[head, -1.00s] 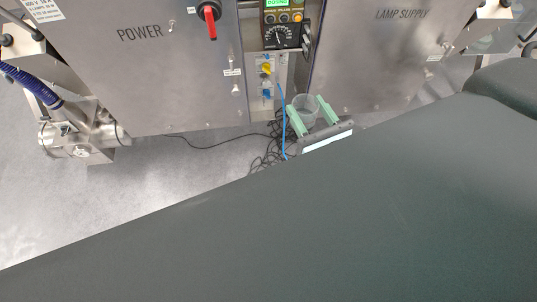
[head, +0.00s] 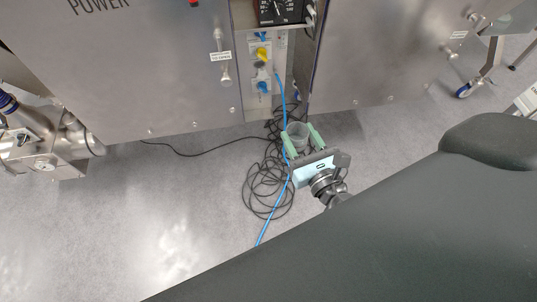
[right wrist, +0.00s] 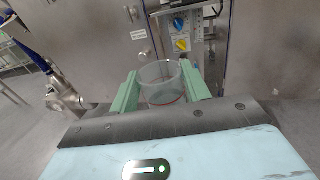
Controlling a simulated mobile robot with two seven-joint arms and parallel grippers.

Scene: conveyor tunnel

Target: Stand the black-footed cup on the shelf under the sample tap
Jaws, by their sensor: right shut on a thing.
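My right gripper (head: 299,133) has green fingers and is shut on a clear, greyish cup (head: 297,128). In the head view the cup is in front of the recess between the two cabinets. In the right wrist view the cup (right wrist: 161,84) is between the fingers, roughly upright, with a reddish line low on its wall. Its foot is hidden, so I cannot see its colour. A panel in the recess carries a yellow knob (head: 262,53) and a blue knob (head: 263,87). I cannot make out the shelf or tell which fitting is the sample tap. My left gripper is not in view.
Steel cabinets stand left (head: 130,75) and right (head: 390,60) of the recess. A blue hose (head: 282,95) and coiled black cables (head: 262,185) lie near my right gripper. A metal pipe fitting (head: 45,150) is at the left. The floor at lower left is clear.

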